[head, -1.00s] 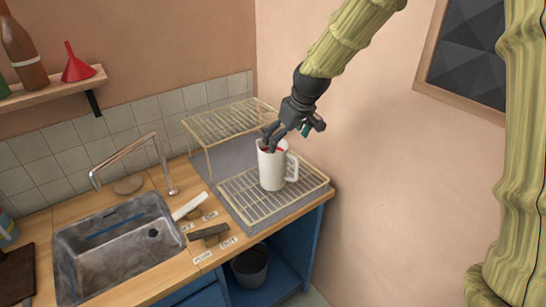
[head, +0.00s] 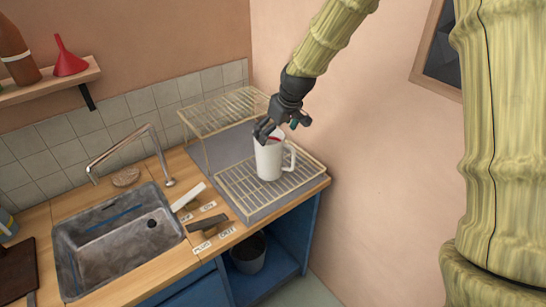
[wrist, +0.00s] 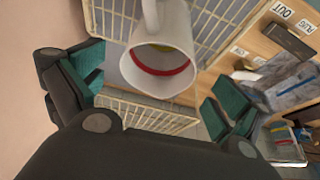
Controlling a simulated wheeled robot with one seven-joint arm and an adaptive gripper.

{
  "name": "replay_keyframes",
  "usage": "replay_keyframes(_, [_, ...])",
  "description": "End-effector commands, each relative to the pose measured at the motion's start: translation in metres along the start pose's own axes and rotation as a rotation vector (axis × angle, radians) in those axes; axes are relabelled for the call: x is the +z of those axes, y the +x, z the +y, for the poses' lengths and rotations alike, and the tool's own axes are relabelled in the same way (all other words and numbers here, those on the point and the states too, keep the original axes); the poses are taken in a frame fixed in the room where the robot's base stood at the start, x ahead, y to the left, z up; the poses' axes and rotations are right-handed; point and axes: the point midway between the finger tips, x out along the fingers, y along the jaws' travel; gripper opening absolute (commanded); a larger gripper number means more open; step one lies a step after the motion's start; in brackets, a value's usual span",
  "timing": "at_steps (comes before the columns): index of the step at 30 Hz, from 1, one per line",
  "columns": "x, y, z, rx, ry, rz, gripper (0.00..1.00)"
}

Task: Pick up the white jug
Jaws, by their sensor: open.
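The white jug (head: 269,160) stands upright on the lower wire rack, its handle to the right in the head view. In the wrist view the jug (wrist: 175,38) shows its open mouth with a red and yellow band inside. My gripper (head: 270,133) is at the jug's rim in the head view, partly hiding its top. In the wrist view my gripper (wrist: 155,95) is open, with its teal-padded fingers wide apart on either side of the jug's mouth. Nothing is between the pads; I cannot tell whether a finger touches the rim.
The lower wire rack (head: 240,193) sits at the counter's right end, near the wall. A raised wire rack (head: 215,112) stands behind the jug. A sink (head: 110,250) and tap (head: 150,130) are to the left. A dark block (head: 207,223) and white block (head: 188,197) lie between.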

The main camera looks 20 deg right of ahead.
Motion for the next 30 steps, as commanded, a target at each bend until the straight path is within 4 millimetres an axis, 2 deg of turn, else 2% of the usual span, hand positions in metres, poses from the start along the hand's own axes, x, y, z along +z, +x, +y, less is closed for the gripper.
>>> replay_keyframes(15, [0.004,0.042,-0.001,-0.001,0.001,-0.002,1.0])
replay_keyframes(25, [0.003,0.046,-0.001,0.0,0.001,0.0,1.0])
replay_keyframes(26, [0.004,0.046,-0.001,0.0,0.0,-0.001,0.98])
replay_keyframes(30, [0.004,0.045,-0.001,0.0,0.001,-0.001,0.73])
